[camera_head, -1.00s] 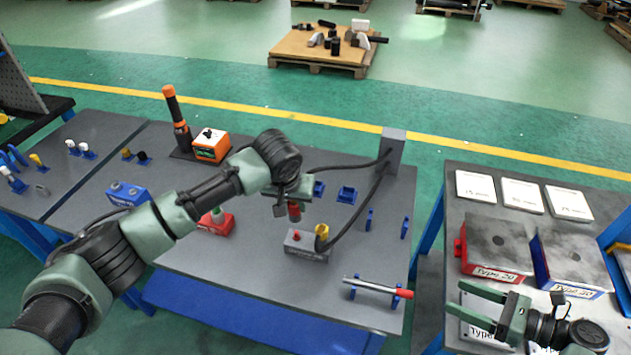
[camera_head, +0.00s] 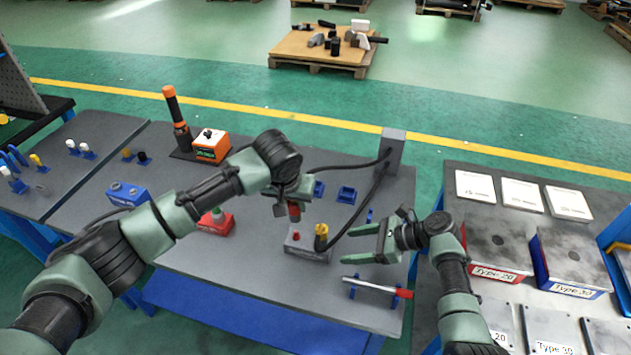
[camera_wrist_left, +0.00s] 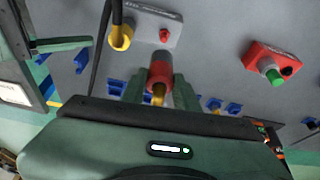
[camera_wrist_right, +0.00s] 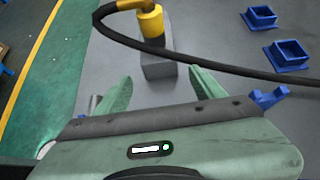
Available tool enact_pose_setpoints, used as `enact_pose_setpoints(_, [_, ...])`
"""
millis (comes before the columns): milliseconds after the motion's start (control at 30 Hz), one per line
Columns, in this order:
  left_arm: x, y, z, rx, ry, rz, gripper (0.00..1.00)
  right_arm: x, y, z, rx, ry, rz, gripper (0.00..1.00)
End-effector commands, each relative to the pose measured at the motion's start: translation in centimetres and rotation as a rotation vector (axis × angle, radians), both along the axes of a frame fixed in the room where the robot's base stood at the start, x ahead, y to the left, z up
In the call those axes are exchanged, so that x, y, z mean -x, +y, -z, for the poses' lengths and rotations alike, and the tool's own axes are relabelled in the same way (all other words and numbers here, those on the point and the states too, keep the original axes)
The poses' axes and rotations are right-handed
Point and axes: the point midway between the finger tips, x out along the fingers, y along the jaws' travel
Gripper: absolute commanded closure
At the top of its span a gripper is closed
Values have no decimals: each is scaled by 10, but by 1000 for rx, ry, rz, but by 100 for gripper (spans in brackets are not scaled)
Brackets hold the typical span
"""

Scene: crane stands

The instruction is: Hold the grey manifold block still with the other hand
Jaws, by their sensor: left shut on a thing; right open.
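The grey manifold block (camera_head: 308,247) stands on the grey table. It carries a yellow hose fitting (camera_head: 321,236) and a red port (camera_wrist_left: 164,33). My left gripper (camera_head: 294,205) is shut on a red cylindrical part (camera_wrist_left: 160,74) with a yellow end, held just above and behind the block. My right gripper (camera_head: 352,243) is open and empty, to the right of the block with its fingers pointing at it. In the right wrist view the block (camera_wrist_right: 157,66) lies ahead, between and beyond the fingertips, apart from them.
A black hose (camera_head: 362,215) runs from the yellow fitting to a grey post (camera_head: 392,152). A red-tipped rod (camera_head: 376,287) lies on blue holders in front of my right gripper. Blue holders (camera_head: 346,195) stand behind. A red block (camera_head: 217,222) stands to the left.

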Motion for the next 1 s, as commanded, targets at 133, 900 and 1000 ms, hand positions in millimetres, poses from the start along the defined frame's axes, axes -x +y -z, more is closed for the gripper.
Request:
enact_pose_setpoints(133, [0,0,-1,0,-1,0,100,-5,18,12,-3,3,0,31])
enact_pose_setpoints(900, [0,0,-1,0,-1,0,100,-18,58,42,-1,1,2,31])
enact_pose_setpoints(1000, [0,0,-1,0,-1,0,100,-18,58,42,-2,1,1,45])
